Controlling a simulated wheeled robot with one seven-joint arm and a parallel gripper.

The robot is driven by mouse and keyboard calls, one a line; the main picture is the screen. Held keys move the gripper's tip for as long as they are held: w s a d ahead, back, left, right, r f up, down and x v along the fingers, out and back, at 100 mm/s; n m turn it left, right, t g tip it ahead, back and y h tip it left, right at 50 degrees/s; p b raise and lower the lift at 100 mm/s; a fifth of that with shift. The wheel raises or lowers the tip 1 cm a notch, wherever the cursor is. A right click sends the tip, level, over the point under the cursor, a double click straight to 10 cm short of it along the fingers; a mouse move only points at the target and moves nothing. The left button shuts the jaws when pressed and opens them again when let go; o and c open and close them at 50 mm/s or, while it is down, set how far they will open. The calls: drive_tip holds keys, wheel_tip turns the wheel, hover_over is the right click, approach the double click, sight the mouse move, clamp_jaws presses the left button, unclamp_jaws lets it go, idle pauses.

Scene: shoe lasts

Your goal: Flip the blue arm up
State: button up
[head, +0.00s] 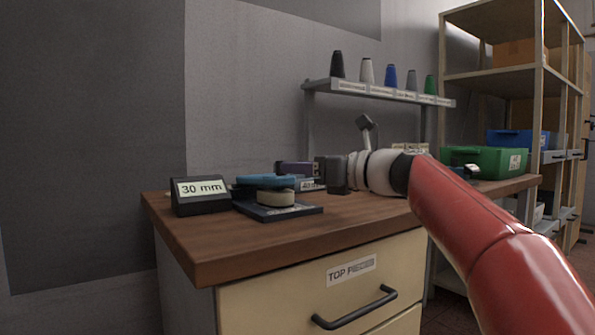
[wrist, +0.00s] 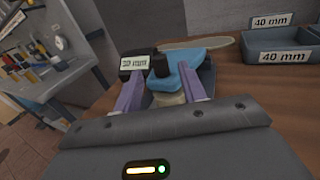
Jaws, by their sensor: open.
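The blue arm (head: 266,181) lies low and roughly level over a cream round block (head: 276,198) on a dark base plate (head: 300,210), on the wooden bench. In the wrist view the blue arm (wrist: 204,54) has a dark upright knob (wrist: 159,66) near its left part. My gripper (head: 284,167) is at the right and rear of the blue arm. In the wrist view its two purple fingers (wrist: 160,84) are apart, pointing at the arm, with the knob showing between them. I cannot tell whether a finger touches the arm. Part of the cream block is hidden.
A "30 mm" sign (head: 201,188) stands just left of the base plate. A grey tray marked "40 mm" (wrist: 283,57) lies to the right in the wrist view. A green bin (head: 486,160) is at the bench's right. The bench front (head: 240,250) is clear.

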drive_tip(key=x, duration=0.5)
drive_tip(key=shift+w+a, duration=0.1)
clamp_jaws()
